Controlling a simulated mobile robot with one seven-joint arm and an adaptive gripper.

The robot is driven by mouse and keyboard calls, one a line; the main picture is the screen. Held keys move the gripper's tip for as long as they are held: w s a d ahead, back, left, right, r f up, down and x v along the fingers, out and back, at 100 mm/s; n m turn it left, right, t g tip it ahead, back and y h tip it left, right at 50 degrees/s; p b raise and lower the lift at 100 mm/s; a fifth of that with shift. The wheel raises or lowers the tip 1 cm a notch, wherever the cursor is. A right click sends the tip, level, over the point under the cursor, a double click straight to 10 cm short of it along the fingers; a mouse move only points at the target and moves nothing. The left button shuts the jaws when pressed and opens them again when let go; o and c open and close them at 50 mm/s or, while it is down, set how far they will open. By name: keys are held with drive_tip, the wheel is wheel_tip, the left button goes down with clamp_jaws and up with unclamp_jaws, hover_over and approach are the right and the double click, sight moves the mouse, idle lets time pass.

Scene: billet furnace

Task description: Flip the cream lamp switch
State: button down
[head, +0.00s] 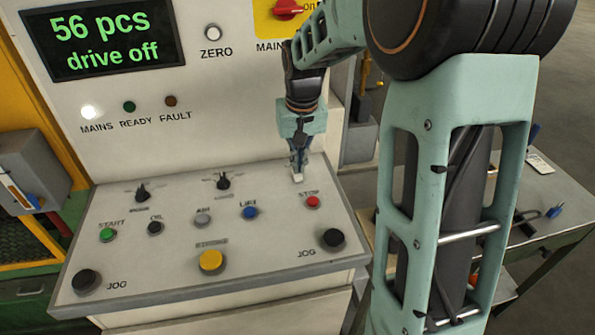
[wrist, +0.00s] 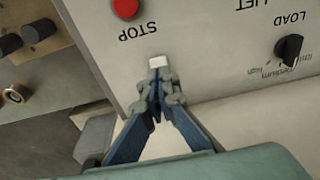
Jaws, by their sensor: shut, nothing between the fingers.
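A small cream switch (wrist: 157,61) sits on the panel face beyond the STOP label, right at my fingertips in the wrist view. In the head view it shows as a pale spot (head: 298,178) under my gripper. My gripper (wrist: 160,78) is shut and empty, its tips at the near edge of the switch. I cannot tell whether they touch it. In the head view my gripper (head: 298,168) points down at the panel's back right, above the red STOP button. Which way the switch is set is not clear, and no label for it is readable.
The red STOP button (head: 313,202) lies close to my gripper. The blue LIFT button (head: 249,212), a black selector knob (head: 223,181) and a black JOG button (head: 333,238) are nearby. The upright panel with the display (head: 104,39) rises behind. A side table (head: 555,205) stands right.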

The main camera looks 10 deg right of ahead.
sight(299, 178)
wheel_tip(299, 178, up, 5)
drive_tip(key=p, duration=0.3)
idle(0.5)
